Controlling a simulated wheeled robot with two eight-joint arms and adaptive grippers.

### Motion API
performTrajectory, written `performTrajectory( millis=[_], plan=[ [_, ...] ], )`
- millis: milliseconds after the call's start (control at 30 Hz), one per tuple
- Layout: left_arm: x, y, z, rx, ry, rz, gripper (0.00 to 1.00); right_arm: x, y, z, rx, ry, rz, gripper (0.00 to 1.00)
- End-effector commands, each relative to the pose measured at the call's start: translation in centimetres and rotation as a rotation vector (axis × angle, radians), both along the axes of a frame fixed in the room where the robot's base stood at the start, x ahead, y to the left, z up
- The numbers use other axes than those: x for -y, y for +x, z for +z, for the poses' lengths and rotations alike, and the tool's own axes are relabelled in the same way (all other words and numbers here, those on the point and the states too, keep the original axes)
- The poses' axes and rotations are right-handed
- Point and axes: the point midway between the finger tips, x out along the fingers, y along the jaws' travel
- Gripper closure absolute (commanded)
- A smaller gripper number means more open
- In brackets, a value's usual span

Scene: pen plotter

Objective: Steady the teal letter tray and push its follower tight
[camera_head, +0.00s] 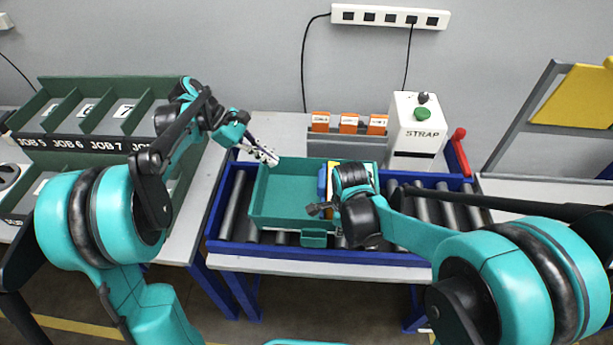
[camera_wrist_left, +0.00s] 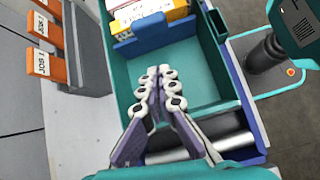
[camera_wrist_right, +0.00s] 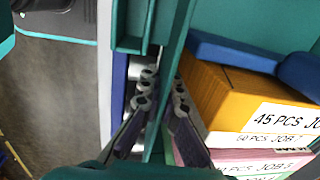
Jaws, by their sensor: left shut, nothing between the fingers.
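The teal letter tray (camera_head: 283,215) stands on the roller conveyor and also shows in the left wrist view (camera_wrist_left: 190,78). Its blue follower (camera_head: 322,182) stands upright inside, beside a packed stack of yellow, white and pink cards (camera_wrist_right: 235,100); in the left wrist view the follower (camera_wrist_left: 155,40) has bare tray floor on its near side. My left gripper (camera_head: 270,158) is shut and empty at the tray's back left corner, apart from the follower. My right gripper (camera_wrist_right: 162,92) has its fingers on both sides of the tray's front wall and looks closed on it. My right arm hides part of the stack.
A white STRAP machine (camera_head: 415,130) with a green button stands behind the conveyor (camera_head: 235,205). Orange-labelled card holders (camera_head: 348,124) stand behind the tray. A green job rack (camera_head: 85,120) is at the left. The tray's left part is empty.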

Motion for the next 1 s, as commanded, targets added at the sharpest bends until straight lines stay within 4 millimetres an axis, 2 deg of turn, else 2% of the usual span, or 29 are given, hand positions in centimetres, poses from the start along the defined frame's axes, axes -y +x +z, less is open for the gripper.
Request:
performTrajectory(
  millis=[100,267,733,833,1000],
  plan=[
    [-0.8,-0.2,0.2,-0.050,-0.030,0.087,1.00,0.0,0.0,0.0,0.001,0.000,0.000,1.00],
    [-0.3,-0.2,-0.4,-0.069,-0.042,0.114,1.00,0.0,0.0,0.0,0.000,0.000,0.000,1.00],
    [6.4,-0.2,-7.0,-0.068,-0.040,0.109,1.00,0.0,0.0,0.0,0.000,0.000,0.000,1.00],
    [8.1,-0.2,-6.8,-0.068,-0.040,0.110,1.00,0.0,0.0,0.0,0.000,0.000,0.000,1.00],
    [9.7,-0.2,-6.8,-0.067,-0.039,0.111,1.00,0.0,0.0,0.0,0.000,0.000,0.000,1.00]
  ],
)
